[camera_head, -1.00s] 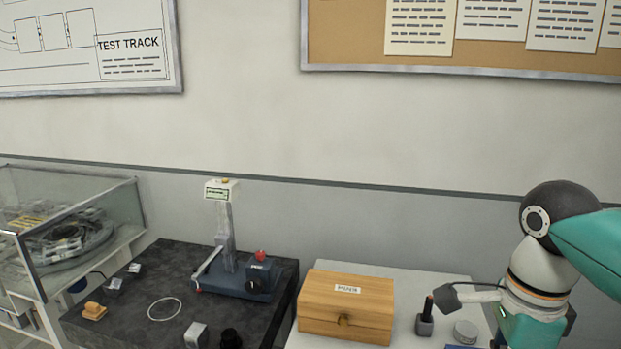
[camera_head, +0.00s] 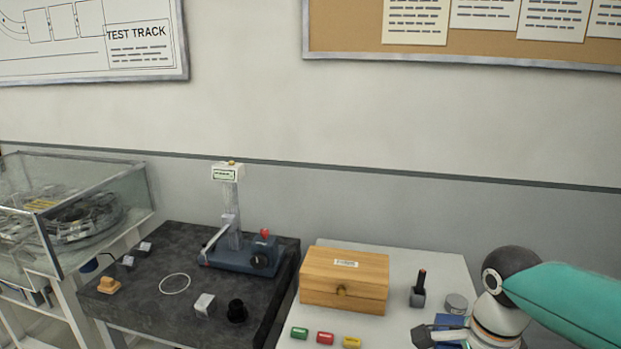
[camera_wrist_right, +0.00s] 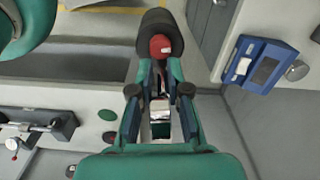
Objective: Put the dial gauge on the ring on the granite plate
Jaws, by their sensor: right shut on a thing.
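The granite plate (camera_head: 190,245) is a dark slab at the left. A thin white ring (camera_head: 174,284) lies flat on its bare middle, with nothing inside it. My right gripper (camera_head: 422,337) is low at the right of the head view, over the front of the pale table. In the right wrist view (camera_wrist_right: 160,75) its fingers are closed on a black round thing with a red face (camera_wrist_right: 160,45). I cannot tell for sure whether this is the dial gauge. My left gripper is not in view.
On the plate stand a gauge stand (camera_head: 235,257), a silver block (camera_head: 204,305), a black knob-like piece (camera_head: 237,312) and an orange-brown piece (camera_head: 108,286). The pale table (camera_head: 400,262) holds a wooden box (camera_head: 343,285), a black peg (camera_head: 419,292) and small coloured blocks (camera_head: 325,338).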

